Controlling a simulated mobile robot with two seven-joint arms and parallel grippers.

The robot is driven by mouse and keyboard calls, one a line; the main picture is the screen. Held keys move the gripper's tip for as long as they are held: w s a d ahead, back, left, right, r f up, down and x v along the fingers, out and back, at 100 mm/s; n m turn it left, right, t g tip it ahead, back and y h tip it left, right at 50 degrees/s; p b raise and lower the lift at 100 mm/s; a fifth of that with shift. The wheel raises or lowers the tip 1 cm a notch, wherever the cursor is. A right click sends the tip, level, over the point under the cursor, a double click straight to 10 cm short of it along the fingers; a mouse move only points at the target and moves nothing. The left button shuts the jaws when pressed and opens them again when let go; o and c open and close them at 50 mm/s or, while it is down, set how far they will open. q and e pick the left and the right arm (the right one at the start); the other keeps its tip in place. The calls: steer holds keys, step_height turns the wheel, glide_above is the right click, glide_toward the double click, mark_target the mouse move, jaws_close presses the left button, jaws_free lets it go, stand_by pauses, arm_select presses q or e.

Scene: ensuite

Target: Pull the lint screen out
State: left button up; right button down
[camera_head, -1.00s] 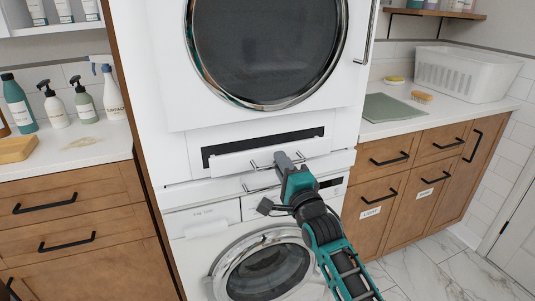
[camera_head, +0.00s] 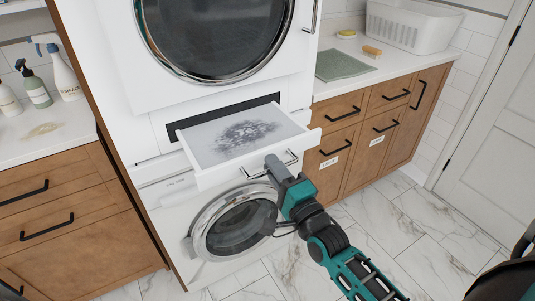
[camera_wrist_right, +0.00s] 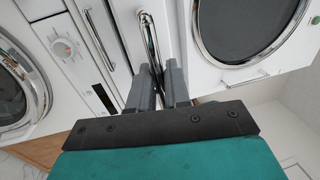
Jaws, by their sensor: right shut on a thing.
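The lint screen (camera_head: 207,151) is a white drawer-like tray with a pale mesh and a dark grey patch of lint on it. It sticks well out of the dark slot (camera_head: 222,115) below the upper machine's round door. Its front carries a chrome bar handle (camera_head: 257,172), which also shows in the right wrist view (camera_wrist_right: 149,38). My right gripper (camera_head: 273,164) is at this handle and shut on it; in the right wrist view its two grey fingers (camera_wrist_right: 160,85) stand either side of the bar. My left gripper is not in view.
The lower washer with its round door (camera_head: 236,226) stands under the screen. Wooden cabinets (camera_head: 345,140) with a counter, green mat (camera_head: 345,66) and white basket (camera_head: 412,25) stand at right. Bottles (camera_head: 66,75) stand on the left counter. The marble floor (camera_head: 395,220) is clear at front right.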

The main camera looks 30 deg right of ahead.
steer(key=shift+s, duration=0.35)
steer(key=c, duration=1.3)
jaws_free()
steer(key=shift+c, duration=0.2)
steer(key=s+f, duration=0.2)
steer(key=s, duration=1)
steer(key=shift+s+d+f+b, duration=0.2)
steer(key=shift+s+b, duration=0.1)
steer(key=shift+b, duration=0.1)
steer(key=shift+f, duration=0.1)
steer(key=s+a+f+n+g, duration=0.1)
steer(key=a+f+n+g, duration=0.2)
steer(key=f+n, duration=0.5)
steer(key=s+a+f+n+g+y, duration=0.1)
steer(key=a+f+n+g, duration=0.3)
steer(key=n, duration=0.8)
step_height(320, 180, down, 4)
steer(key=shift+a+f+g, duration=0.15)
steer(key=shift+a+g, duration=0.15)
steer(key=shift+g, duration=0.9)
